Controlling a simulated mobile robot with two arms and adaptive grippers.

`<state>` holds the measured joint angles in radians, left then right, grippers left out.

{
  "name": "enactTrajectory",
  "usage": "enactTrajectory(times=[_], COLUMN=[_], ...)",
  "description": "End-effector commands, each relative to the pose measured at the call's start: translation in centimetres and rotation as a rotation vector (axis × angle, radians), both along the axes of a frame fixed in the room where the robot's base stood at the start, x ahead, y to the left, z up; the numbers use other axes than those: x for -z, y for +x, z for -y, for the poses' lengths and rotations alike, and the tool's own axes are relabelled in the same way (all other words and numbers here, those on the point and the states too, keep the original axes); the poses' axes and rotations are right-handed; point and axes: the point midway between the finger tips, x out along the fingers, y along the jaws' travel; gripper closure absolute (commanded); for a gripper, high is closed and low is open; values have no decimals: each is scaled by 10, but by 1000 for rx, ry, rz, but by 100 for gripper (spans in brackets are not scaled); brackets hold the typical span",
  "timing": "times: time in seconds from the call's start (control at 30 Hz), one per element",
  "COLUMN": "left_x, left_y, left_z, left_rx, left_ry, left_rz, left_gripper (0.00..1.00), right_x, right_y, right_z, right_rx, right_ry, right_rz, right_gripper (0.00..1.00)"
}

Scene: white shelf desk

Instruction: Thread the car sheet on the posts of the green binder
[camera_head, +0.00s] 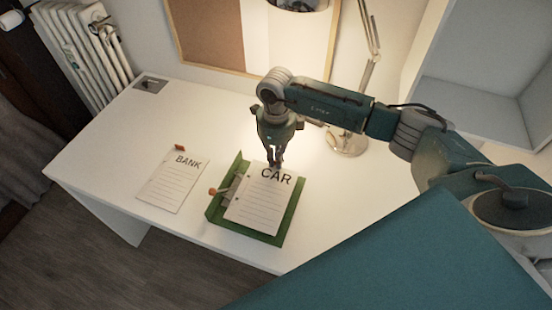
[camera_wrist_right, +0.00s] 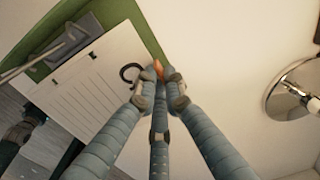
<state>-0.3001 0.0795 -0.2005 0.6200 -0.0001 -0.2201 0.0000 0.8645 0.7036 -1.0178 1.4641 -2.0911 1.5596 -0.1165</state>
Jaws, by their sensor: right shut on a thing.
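The green binder (camera_head: 213,208) lies open on the desk, with its metal mechanism (camera_wrist_right: 70,40) along one side, seen in the right wrist view. The white car sheet (camera_head: 258,205) lies over the binder, its left edge beside the mechanism. Small dark marks like holes show near that left edge. I cannot tell whether the posts pass through them. My right gripper (camera_head: 275,165) is at the sheet's top edge. In the right wrist view its fingers (camera_wrist_right: 158,78) are shut on the sheet's orange tab (camera_wrist_right: 158,69).
A bank sheet (camera_head: 172,188) with an orange tab lies left of the binder. An orange piece (camera_head: 212,191) shows at the binder's left side. A lamp base (camera_head: 347,144) stands behind at the right.

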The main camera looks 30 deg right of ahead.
Motion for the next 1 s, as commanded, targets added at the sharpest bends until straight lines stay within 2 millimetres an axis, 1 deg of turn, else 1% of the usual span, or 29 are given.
enactTrajectory(times=[1.0], left_x=[11], left_y=[0], left_z=[-1], left_rx=[0], left_ry=[1], left_rz=[0], left_gripper=[72], right_x=[13], right_y=[0], right_z=[0], right_rx=[0], right_ry=[0], right_rz=[0], right_gripper=[100])
